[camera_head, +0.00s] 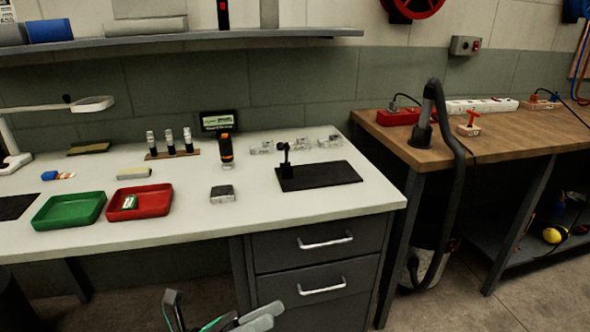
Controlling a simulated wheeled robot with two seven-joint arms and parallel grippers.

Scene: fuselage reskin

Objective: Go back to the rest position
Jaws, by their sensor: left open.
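My left gripper (220,312) shows at the bottom edge of the head view, left of centre. Its fingers are apart and nothing shows between them. It is in front of the white workbench (170,225) and appears clear of it. The rest of my left arm is cut off by the frame edge. My right gripper is out of view.
On the bench are a green tray (68,210), a red tray (138,203), a black mat (330,176) with a small stand and several small tools. Grey drawers (315,262) sit below. A wooden bench (500,130) with a black hose (457,190) stands at right.

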